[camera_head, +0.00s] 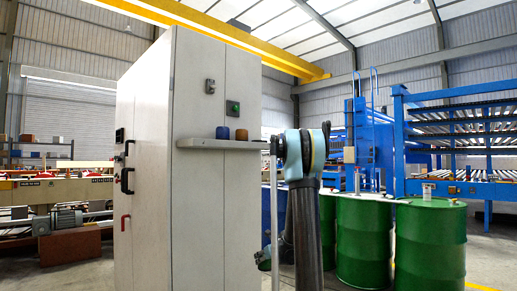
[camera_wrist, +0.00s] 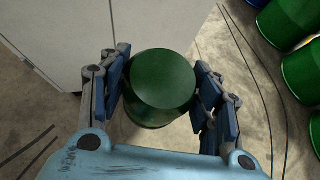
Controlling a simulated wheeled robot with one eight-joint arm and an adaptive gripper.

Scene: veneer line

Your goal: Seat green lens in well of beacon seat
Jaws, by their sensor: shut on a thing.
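The green lens (camera_wrist: 162,82) is a dark green, round-topped cylinder in the middle of the wrist view. My gripper (camera_wrist: 163,92) is shut on it, with blue finger pads on its left and right sides. Its underside is hidden, and the floor shows beneath and around it. In the head view my arm hides the gripper and the lens. I cannot clearly make out the beacon seat or its well in either view.
A tall pale cabinet (camera_head: 150,200) stands left of my arm. Its side shelf (camera_head: 200,144) holds a blue jar (camera_head: 222,133) and an amber jar (camera_head: 242,135). Green drums (camera_head: 430,250) stand at right.

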